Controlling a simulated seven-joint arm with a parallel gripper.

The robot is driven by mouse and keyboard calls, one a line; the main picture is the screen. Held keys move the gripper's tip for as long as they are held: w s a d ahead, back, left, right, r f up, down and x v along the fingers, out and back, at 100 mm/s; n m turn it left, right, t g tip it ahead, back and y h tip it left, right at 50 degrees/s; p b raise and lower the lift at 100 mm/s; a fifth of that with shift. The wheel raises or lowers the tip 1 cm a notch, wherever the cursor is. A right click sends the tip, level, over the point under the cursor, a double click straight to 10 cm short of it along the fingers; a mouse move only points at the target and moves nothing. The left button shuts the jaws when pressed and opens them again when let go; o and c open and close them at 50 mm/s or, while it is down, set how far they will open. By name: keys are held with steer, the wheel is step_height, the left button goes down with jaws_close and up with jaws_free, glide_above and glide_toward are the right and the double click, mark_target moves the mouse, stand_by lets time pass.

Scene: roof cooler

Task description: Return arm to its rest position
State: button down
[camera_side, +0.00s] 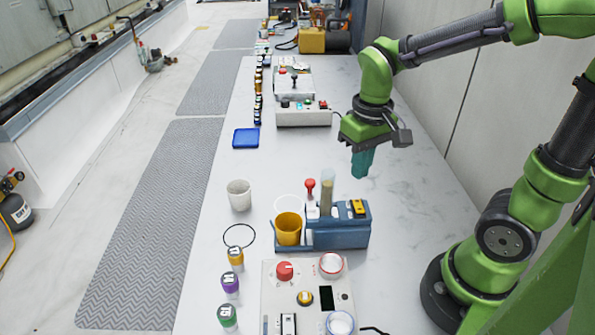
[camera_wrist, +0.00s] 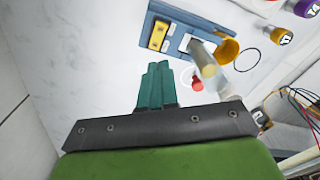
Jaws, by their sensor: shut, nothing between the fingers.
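My green arm reaches in from the right in the side view. My gripper (camera_side: 362,163) has teal fingers, points down and hangs above the white table (camera_side: 415,195), behind the blue station. Its fingers are together with nothing between them. In the wrist view the shut teal fingers of my gripper (camera_wrist: 157,72) show against the bare table top. The blue station (camera_side: 340,236) holds a yellow cup (camera_side: 288,228), a tall tan cylinder (camera_side: 327,197), a red-knobbed lever (camera_side: 310,186) and a yellow switch (camera_side: 357,208).
A white cup (camera_side: 239,194) and a black ring (camera_side: 239,235) lie left of the station. Several numbered jars (camera_side: 230,284) and a control panel (camera_side: 306,296) are in front. A blue tray (camera_side: 246,138) and grey control box (camera_side: 303,114) stand farther back. A wall (camera_side: 440,80) borders the right.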

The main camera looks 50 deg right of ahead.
steer(key=s+a+r+t+y, duration=0.1)
steer(key=s+a+r+t, duration=0.2)
steer(key=r+t, duration=0.3)
step_height(320, 180, up, 2)
steer(key=shift+r+m+t+y, duration=0.1)
steer(key=shift+m+t+y, duration=0.3)
